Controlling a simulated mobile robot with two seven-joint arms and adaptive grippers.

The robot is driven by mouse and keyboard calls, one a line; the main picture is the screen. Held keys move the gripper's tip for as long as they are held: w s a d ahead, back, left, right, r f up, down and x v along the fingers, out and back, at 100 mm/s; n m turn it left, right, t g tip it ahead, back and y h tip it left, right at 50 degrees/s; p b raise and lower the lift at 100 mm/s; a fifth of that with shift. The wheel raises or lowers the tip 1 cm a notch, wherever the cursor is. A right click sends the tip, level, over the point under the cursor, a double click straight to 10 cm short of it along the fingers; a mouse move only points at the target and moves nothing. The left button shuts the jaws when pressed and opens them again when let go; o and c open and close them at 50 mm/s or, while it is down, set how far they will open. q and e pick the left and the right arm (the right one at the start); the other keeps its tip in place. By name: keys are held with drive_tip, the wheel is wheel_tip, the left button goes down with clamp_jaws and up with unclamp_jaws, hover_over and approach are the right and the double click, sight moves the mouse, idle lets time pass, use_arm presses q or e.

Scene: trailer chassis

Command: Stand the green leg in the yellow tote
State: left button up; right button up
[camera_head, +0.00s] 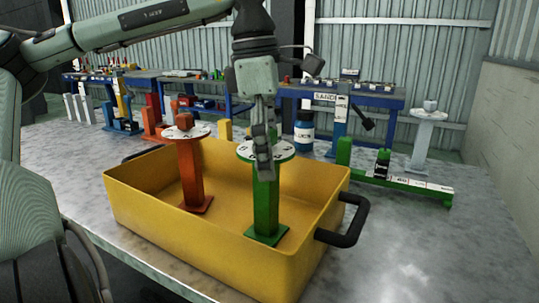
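The yellow tote (180,247) stands on the grey table with its open top facing up. The green leg (266,208) is upright inside its right half, with a pale round disc near its top and a square green foot low in the tote. Whether the foot touches the floor is unclear. My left gripper (264,158) comes down from above onto the green leg's top and overlaps the disc and upper post. Its fingers are seen nearly edge-on, so its grip is unclear. My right gripper is not in view.
A red-orange leg (190,175) stands upright in the tote's left half. A black handle (345,222) sticks out on the tote's right. A green rail part (400,182) and a grey leg (424,138) stand behind right. The table's right front is clear.

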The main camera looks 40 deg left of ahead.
use_arm(q)
drive_tip(key=shift+r, duration=0.1)
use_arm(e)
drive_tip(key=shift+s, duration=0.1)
use_arm(q)
wheel_tip(320, 180, up, 2)
drive_tip(key=shift+a+r, duration=0.15)
drive_tip(key=shift+r, duration=0.1)
drive_tip(key=r, duration=0.6)
drive_tip(key=s+r, duration=0.1)
drive_tip(key=r, duration=0.1)
drive_tip(key=shift+a+r, duration=0.35)
drive_tip(key=shift+r, duration=0.35)
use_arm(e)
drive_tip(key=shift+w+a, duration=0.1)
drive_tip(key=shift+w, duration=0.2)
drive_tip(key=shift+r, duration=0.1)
use_arm(q)
drive_tip(key=shift+f, duration=0.15)
